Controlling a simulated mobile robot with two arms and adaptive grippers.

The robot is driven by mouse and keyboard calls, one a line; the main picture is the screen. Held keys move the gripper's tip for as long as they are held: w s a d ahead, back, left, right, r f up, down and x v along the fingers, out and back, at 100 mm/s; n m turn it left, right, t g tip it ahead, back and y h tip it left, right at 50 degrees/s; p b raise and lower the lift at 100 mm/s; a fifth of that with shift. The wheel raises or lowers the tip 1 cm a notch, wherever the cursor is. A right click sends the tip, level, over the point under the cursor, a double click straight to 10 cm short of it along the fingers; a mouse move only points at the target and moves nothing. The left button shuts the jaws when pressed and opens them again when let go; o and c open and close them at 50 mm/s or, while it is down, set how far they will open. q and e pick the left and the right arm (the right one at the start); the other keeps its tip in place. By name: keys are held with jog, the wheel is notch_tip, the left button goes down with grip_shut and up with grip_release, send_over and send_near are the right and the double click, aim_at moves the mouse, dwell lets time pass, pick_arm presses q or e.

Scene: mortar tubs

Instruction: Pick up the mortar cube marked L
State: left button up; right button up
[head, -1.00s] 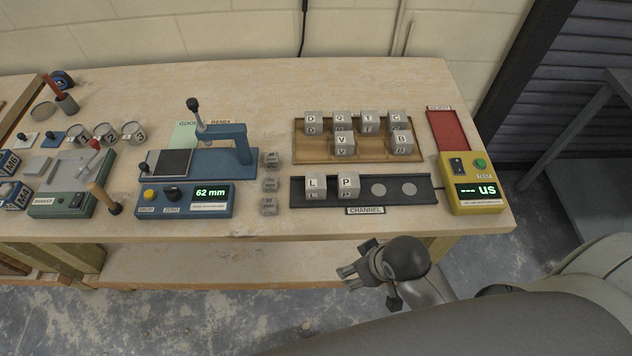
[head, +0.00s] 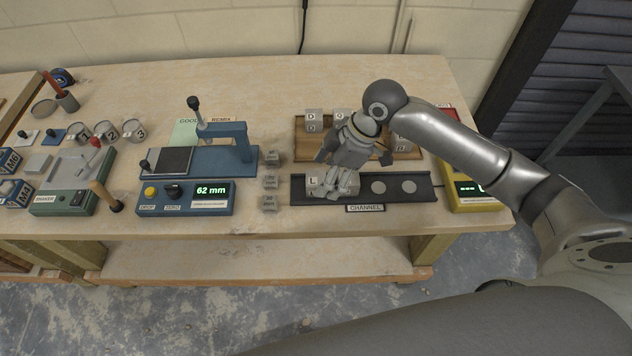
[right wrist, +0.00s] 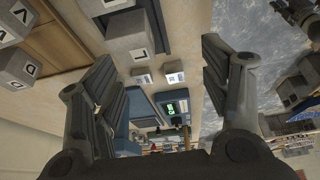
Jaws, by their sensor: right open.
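The grey mortar cube marked L (head: 313,184) sits at the left end of the black channel tray (head: 420,188). In the right wrist view the L cube (right wrist: 138,40) lies ahead, nearer the left finger, its letter face showing. My right gripper (head: 333,190) is over the channel at the L and P cubes and hides most of the P cube. It is open (right wrist: 158,62), with nothing held. In the head view I cannot tell whether a finger touches the L cube.
A wooden tray (head: 300,152) of lettered cubes stands behind, partly hidden by my right arm. Small grey blocks (head: 270,183) stand left of the channel, beside the blue gauge reading 62 mm (head: 212,191). A yellow tester (head: 470,200) stands at the right, partly covered.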

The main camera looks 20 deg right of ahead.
aim_at(316, 177)
notch_tip(316, 177, up, 2)
jog(key=w+d, duration=0.2)
jog(key=d, duration=0.1)
jog(key=p+x, duration=0.1)
jog(key=x, duration=0.4)
jog(key=shift+w+a+r, duration=0.15)
jog(key=x, duration=0.1)
jog(key=p+x, duration=0.1)
jog(key=x, duration=0.1)
jog(key=p+x, duration=0.1)
jog(key=x, duration=0.1)
jog(key=shift+w+a+r, duration=0.15)
jog(key=shift+w, duration=0.15)
jog(key=shift+f, duration=0.35)
jog(key=shift+c, duration=0.2)
jog(key=c, duration=1.2)
jog(key=shift+c, duration=0.3)
jog(key=shift+w+r, duration=0.1)
jog(key=shift+r, duration=0.05)
